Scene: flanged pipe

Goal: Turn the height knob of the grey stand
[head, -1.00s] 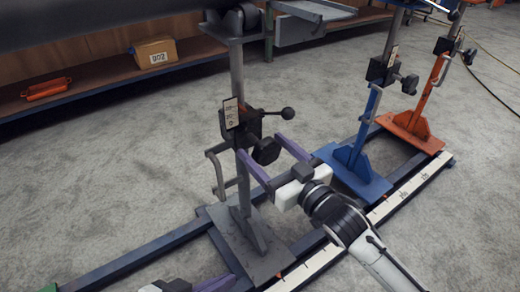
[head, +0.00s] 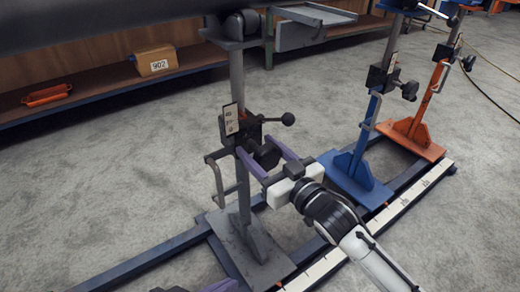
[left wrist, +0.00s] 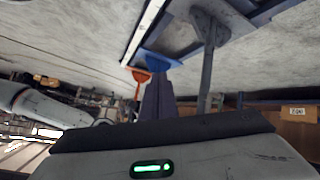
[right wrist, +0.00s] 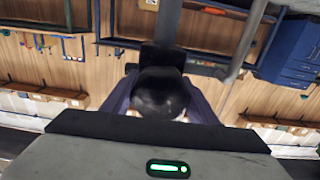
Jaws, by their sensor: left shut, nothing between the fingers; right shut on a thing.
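The grey stand (head: 236,85) is upright on a grey foot plate (head: 241,257) on the dark rails. Its black height knob (head: 267,155) sticks out of the clamp block, below a lever with a ball end (head: 287,119). My right gripper (head: 254,146) has its purple fingers on both sides of the knob, shut on it. The right wrist view shows the round black knob (right wrist: 160,92) between the fingers. My left gripper (head: 218,287) is at the bottom edge of the head view, mostly cut off and apart from the stand. Its fingers (left wrist: 157,98) are together and empty.
A blue stand (head: 366,140) and an orange stand (head: 422,110) stand to the right on the same rails. A white scale strip (head: 400,207) runs along the front rail. A shelf behind holds a box (head: 157,60) and an orange item (head: 47,95).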

